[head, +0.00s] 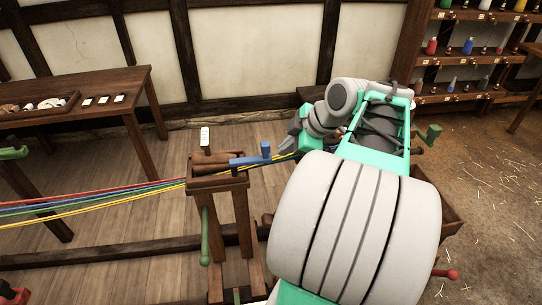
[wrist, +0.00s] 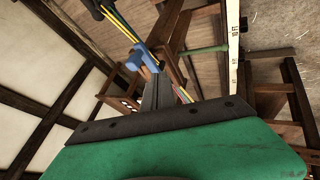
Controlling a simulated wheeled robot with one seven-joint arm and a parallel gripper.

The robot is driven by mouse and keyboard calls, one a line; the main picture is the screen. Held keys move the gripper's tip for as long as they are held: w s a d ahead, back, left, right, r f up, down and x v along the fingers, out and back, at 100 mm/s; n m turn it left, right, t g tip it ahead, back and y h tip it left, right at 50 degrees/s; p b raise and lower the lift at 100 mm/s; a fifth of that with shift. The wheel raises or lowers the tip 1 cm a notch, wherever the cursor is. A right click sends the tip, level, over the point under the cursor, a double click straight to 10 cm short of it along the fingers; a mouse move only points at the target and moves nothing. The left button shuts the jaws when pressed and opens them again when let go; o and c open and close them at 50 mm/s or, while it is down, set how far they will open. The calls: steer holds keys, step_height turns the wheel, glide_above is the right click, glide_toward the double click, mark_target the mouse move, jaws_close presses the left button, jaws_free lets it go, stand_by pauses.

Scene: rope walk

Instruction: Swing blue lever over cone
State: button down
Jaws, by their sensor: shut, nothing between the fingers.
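The blue lever (head: 252,159) lies across the top of a wooden stand (head: 218,183), with its short upright knob at the right end. It also shows in the wrist view (wrist: 139,58), just beyond my fingertips. A brown rounded wooden piece (head: 210,158) sits on the stand behind the lever; I cannot tell for sure that it is the cone. My gripper (wrist: 157,76) is shut and empty, pointing at the lever's knob end. Whether the fingertips touch the lever is unclear. In the head view my arm hides much of the area right of the stand.
Red, green, blue and yellow strands (head: 100,203) stretch from the left to the stand and on towards the right. A table with a tray (head: 40,107) stands at back left. Shelves with bottles (head: 470,50) stand at back right. A green handle (head: 205,238) hangs below the stand.

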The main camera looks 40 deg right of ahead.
steer(key=shift+s+d+r+n, duration=0.1)
steer(key=shift+s+d+n, duration=0.2)
steer(key=shift+d, duration=0.25)
steer(key=shift+w, duration=0.1)
steer(key=w+f+p, duration=0.3)
steer(key=w+f, duration=0.5)
steer(key=w, duration=0.1)
steer(key=shift+w+d, duration=0.2)
steer(key=shift+w, duration=0.05)
